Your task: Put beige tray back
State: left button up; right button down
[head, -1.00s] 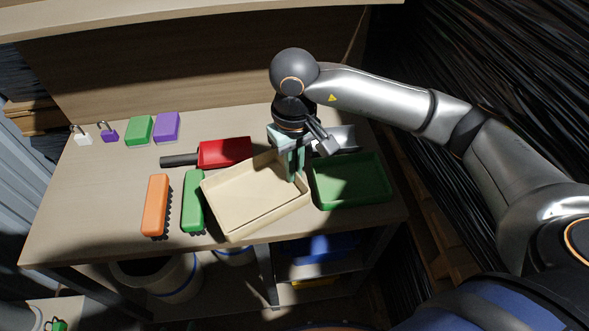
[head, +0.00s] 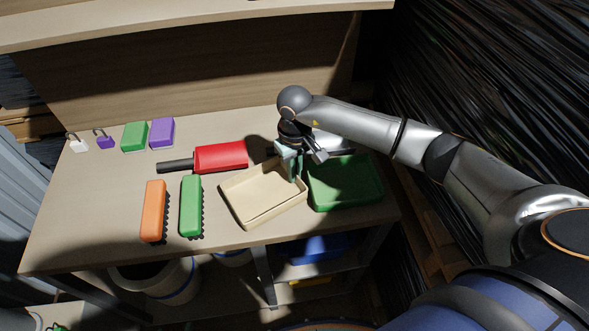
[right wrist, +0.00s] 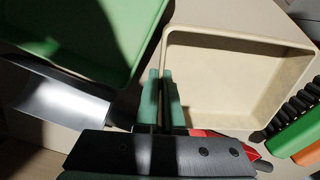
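The beige tray (head: 240,214) is empty and sits at the front right of the table, just left of the green tray (head: 345,204). It is turned slightly, and looks level on or very close to the tabletop. My right gripper (head: 294,172) points down at its right side. In the right wrist view the fingers (right wrist: 161,90) are close together with the wall of the beige tray (right wrist: 240,41) between them. My left gripper is out of view.
A red dustpan (head: 221,156) lies behind the beige tray. A green brush (head: 190,205) and an orange brush (head: 153,210) lie to its left. Padlocks and green and purple blocks stand at the back left. A metal scoop (right wrist: 65,98) lies behind the green tray.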

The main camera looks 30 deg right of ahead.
jog(key=shift+f, duration=0.15)
jog(key=c, duration=1)
grip_release()
jog(key=shift+c, duration=0.2)
jog(key=shift+r, duration=0.3)
notch_tip(320, 180, up, 12)
jog(key=b, duration=0.1)
jog(key=shift+f, duration=0.15)
